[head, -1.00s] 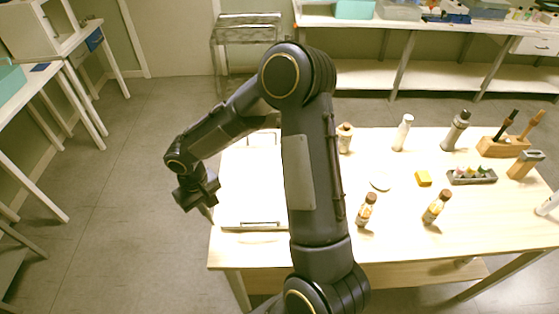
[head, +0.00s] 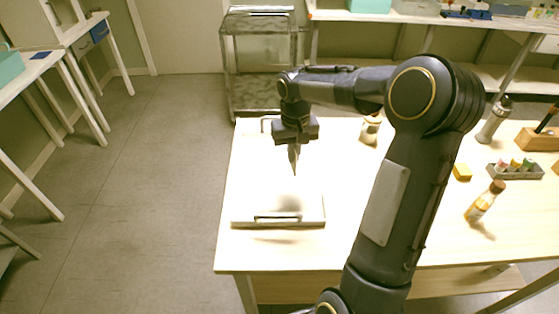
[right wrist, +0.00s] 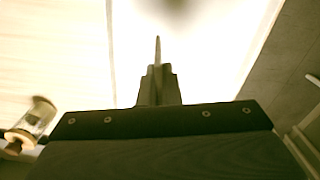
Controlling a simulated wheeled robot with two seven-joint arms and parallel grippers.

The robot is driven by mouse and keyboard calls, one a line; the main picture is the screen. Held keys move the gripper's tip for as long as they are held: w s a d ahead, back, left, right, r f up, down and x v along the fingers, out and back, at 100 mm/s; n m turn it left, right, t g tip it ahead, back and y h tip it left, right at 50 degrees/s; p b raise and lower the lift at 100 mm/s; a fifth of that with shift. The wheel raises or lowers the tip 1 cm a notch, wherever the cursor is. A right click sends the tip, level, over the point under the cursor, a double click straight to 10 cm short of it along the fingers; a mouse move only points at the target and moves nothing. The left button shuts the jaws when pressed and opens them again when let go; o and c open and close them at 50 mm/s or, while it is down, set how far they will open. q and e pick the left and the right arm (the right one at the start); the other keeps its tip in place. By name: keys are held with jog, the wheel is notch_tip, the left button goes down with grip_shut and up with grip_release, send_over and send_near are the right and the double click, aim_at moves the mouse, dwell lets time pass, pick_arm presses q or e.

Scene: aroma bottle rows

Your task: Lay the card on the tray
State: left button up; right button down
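The white tray (head: 245,205) lies at the left end of the table, with a metal handle at its near edge and another at its far edge. My right gripper (head: 295,163) points down above the tray, apart from its surface. Its fingers show as one narrow shape, so whether they are parted is unclear. In the right wrist view a thin grey tip (right wrist: 157,52) sticks out past the finger; I cannot tell whether it is finger or card. I see no card clearly on the tray or table. My left gripper is out of view.
A brown-capped bottle (head: 370,128) stands right of the tray. My right arm hides mid-table. A metal cart (head: 262,60) stands behind.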

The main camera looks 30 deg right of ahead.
jog(key=s+d+r+m, duration=0.25)
jog(key=d+r, duration=0.35)
jog(key=d, duration=0.3)
send_over(278, 175)
notch_tip(278, 175, down, 13)
jog(key=shift+s+f+p, duration=0.1)
jog(key=shift+f+p, duration=0.1)
jog(key=shift+p, duration=0.25)
jog(key=c, duration=1.6)
grip_release()
jog(key=shift+c, duration=0.2)
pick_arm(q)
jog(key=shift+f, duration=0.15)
